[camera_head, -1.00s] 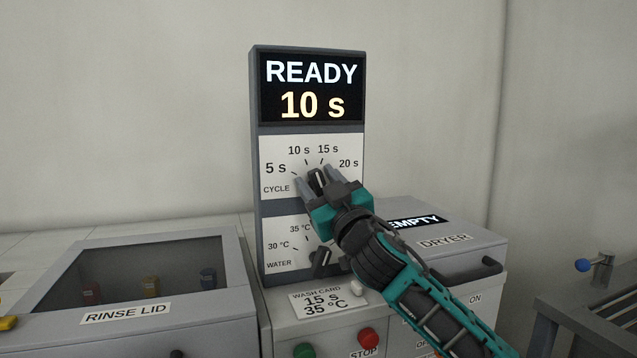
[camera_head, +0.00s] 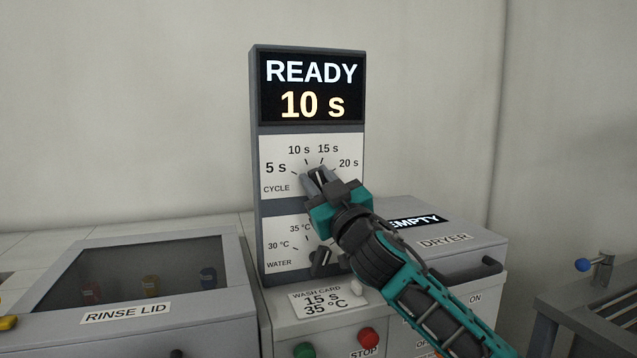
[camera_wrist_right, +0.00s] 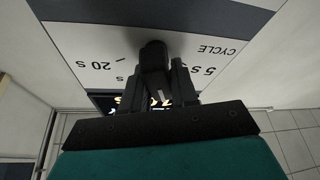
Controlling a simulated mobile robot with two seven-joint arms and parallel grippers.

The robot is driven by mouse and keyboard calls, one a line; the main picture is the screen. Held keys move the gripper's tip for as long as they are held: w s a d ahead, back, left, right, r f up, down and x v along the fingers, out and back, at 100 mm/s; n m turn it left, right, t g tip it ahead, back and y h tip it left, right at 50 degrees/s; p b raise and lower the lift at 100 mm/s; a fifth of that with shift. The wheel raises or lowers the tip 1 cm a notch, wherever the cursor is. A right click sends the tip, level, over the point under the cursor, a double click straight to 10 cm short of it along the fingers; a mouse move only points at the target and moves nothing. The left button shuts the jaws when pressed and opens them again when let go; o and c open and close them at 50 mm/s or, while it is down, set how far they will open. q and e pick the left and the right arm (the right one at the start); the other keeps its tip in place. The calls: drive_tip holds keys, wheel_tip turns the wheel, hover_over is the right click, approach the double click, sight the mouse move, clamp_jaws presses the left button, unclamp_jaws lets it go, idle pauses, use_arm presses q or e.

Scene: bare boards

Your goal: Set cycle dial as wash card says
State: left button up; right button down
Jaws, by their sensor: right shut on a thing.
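The cycle dial (camera_head: 318,176) is a small dark knob on the white panel of the grey column, with marks for 5, 10, 15 and 20 s around it. My right gripper (camera_head: 317,180) is shut on the dial; its fingers also show around the knob in the right wrist view (camera_wrist_right: 168,75). The fingers partly hide which mark the knob points to. The display (camera_head: 311,88) above reads READY and 10 s. The wash card (camera_head: 327,302) below reads 15 s and 35 °C. My left gripper is not in view.
The water dial (camera_head: 321,260) sits just below, close to my right wrist. Green (camera_head: 303,350) and red (camera_head: 368,339) buttons are under the card. The rinse lid (camera_head: 145,270) is at left and the dryer (camera_head: 450,258) at right.

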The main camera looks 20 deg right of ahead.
drive_tip(key=shift+f+m, duration=0.15)
drive_tip(key=shift+m, duration=0.25)
drive_tip(key=m+h+b, duration=0.1)
drive_tip(key=m, duration=0.1)
drive_tip(key=shift+m+t+h, duration=0.3)
drive_tip(key=shift+h, duration=0.1)
drive_tip(key=shift+d+m+h+b, duration=0.1)
drive_tip(key=shift+m+h+b, duration=0.45)
drive_tip(key=shift+m, duration=0.65)
drive_tip(key=shift+d+m+h, duration=0.15)
drive_tip(key=shift+m+h, duration=0.7)
drive_tip(key=shift+m, duration=0.5)
drive_tip(key=shift+d+m+h, duration=0.1)
drive_tip(key=shift+m+h, duration=0.7)
drive_tip(key=shift+m, duration=0.85)
drive_tip(key=c, duration=1)
unclamp_jaws()
drive_tip(key=shift+o, duration=0.2)
